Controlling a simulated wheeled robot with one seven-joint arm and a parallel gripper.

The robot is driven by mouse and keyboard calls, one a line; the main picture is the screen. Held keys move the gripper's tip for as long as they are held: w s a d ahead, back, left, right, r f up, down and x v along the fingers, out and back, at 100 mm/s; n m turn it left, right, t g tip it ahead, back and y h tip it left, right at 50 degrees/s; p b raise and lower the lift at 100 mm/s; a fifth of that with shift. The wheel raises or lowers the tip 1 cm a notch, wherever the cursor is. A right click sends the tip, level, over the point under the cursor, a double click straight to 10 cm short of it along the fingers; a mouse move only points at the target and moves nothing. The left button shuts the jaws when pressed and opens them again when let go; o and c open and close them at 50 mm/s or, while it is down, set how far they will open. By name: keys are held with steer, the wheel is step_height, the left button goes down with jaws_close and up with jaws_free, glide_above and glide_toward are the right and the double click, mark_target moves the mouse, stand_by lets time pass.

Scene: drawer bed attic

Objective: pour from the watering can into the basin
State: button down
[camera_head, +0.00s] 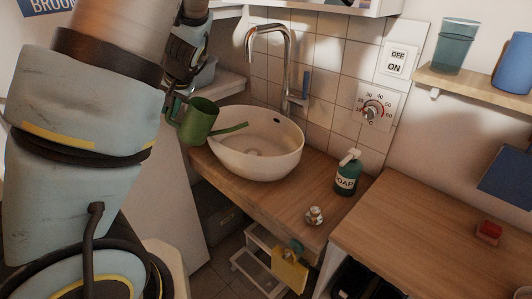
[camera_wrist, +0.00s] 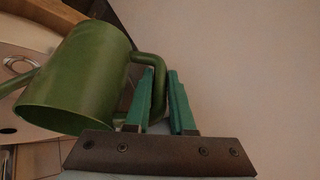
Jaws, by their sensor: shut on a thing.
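A green watering can (camera_head: 198,121) is held at the left side of the white round basin (camera_head: 262,163). Its body is at the basin's left rim and its spout reaches right over the bowl. The can looks slightly tilted, and no water shows leaving the spout. My gripper (camera_head: 174,107) is left of the can, partly hidden by my arm. In the wrist view, the green fingers of my gripper (camera_wrist: 162,95) are shut around the handle of the can (camera_wrist: 80,78). Part of the basin (camera_wrist: 10,48) shows behind the can.
A tall chrome faucet (camera_head: 288,60) stands behind the basin. A green soap bottle (camera_head: 346,177) and a small shiny object (camera_head: 314,215) sit on the wooden counter (camera_head: 275,205) to the right. A shelf (camera_head: 470,88) with cups is at the upper right.

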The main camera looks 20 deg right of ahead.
steer(key=shift+w+a+f+g+h+b, duration=0.2)
steer(key=shift+a+f+h+b, duration=0.3)
steer(key=shift+b, duration=0.35)
steer(key=shift+w+a+f+g+h+b, duration=0.1)
steer(key=shift+w+a+f+h+b, duration=0.15)
steer(key=shift+a+f+b, duration=0.45)
step_height(320, 180, down, 6)
steer(key=a+n+g+h+b, duration=0.1)
steer(key=a+h+b, duration=0.1)
steer(key=b, duration=1)
steer(key=shift+w+a+r+h, duration=0.2)
steer(key=shift+w+h, duration=0.2)
steer(key=shift+h, duration=0.35)
